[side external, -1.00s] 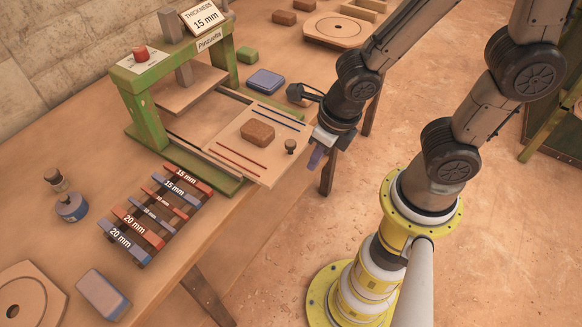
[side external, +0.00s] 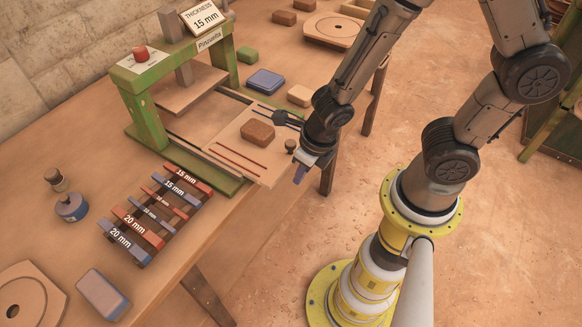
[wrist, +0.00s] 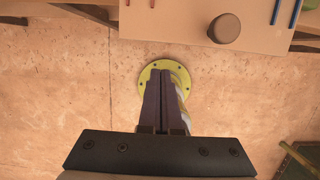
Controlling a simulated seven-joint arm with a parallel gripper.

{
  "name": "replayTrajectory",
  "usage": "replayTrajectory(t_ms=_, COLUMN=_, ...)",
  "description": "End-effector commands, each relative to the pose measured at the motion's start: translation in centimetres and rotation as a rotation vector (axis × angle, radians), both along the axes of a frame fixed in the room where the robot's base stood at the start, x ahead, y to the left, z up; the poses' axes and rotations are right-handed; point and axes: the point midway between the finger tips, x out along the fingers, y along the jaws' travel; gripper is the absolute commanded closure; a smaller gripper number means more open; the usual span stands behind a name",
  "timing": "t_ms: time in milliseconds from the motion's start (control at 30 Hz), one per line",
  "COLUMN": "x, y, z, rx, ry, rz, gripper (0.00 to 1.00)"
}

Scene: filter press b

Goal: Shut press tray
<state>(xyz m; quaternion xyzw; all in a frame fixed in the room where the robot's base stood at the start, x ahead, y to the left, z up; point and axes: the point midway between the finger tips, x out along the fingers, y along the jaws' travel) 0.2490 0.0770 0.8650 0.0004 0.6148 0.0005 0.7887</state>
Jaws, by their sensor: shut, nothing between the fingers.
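The press tray (side external: 222,140) is a flat wooden board pulled out from the green press (side external: 150,112) toward the table's front edge. A brown block (side external: 257,132) lies on it between coloured strips. A small dark knob (side external: 291,145) stands at its outer edge. In the wrist view the tray (wrist: 180,17) is at the top, with the round brown knob (wrist: 224,28). My gripper (side external: 299,177) is shut and empty, just outside the knob and apart from it, pointing down beyond the table edge. Its fingers (wrist: 163,75) are together in the wrist view. My wrist hides part of the tray.
A rack of labelled spacer bars (side external: 155,213) lies left of the tray. A blue-grey block (side external: 265,80) and a tan block (side external: 299,96) lie behind it. The press's upper plate (side external: 190,88) is raised above its bed. Open floor is in front of the table.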

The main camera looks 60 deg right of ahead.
Motion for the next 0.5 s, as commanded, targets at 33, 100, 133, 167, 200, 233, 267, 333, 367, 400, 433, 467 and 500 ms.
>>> replayTrajectory(t_ms=33, x=0.5, y=-0.1, z=-0.1, rx=-0.001, ry=0.002, rz=-0.004, gripper=1.0)
replayTrajectory(t_ms=100, x=1.2, y=0.0, z=0.0, rx=0.0, ry=0.002, rz=-0.003, gripper=1.0)
replayTrajectory(t_ms=133, x=1.4, y=0.0, z=0.0, rx=0.0, ry=0.002, rz=-0.002, gripper=1.0)
replayTrajectory(t_ms=167, x=1.7, y=0.0, z=0.0, rx=-0.001, ry=0.002, rz=-0.001, gripper=1.0)
replayTrajectory(t_ms=200, x=1.9, y=0.0, z=0.0, rx=0.0, ry=0.002, rz=-0.003, gripper=1.0)
replayTrajectory(t_ms=233, x=2.1, y=0.0, z=0.0, rx=0.0, ry=0.001, rz=-0.003, gripper=1.0)
replayTrajectory(t_ms=267, x=2.2, y=-0.1, z=0.0, rx=0.0, ry=0.002, rz=-0.002, gripper=1.0)
replayTrajectory(t_ms=333, x=2.4, y=-0.1, z=0.0, rx=-0.001, ry=0.003, rz=-0.001, gripper=1.0)
replayTrajectory(t_ms=367, x=2.5, y=-0.1, z=0.0, rx=-0.001, ry=0.002, rz=-0.001, gripper=1.0)
replayTrajectory(t_ms=400, x=2.5, y=-0.1, z=0.0, rx=-0.001, ry=0.002, rz=-0.001, gripper=1.0)
replayTrajectory(t_ms=433, x=2.6, y=-0.1, z=0.0, rx=-0.001, ry=0.002, rz=0.0, gripper=1.0)
replayTrajectory(t_ms=467, x=2.6, y=0.0, z=0.0, rx=-0.001, ry=0.002, rz=0.0, gripper=1.0)
replayTrajectory(t_ms=500, x=2.6, y=0.0, z=0.0, rx=-0.001, ry=0.002, rz=0.0, gripper=1.0)
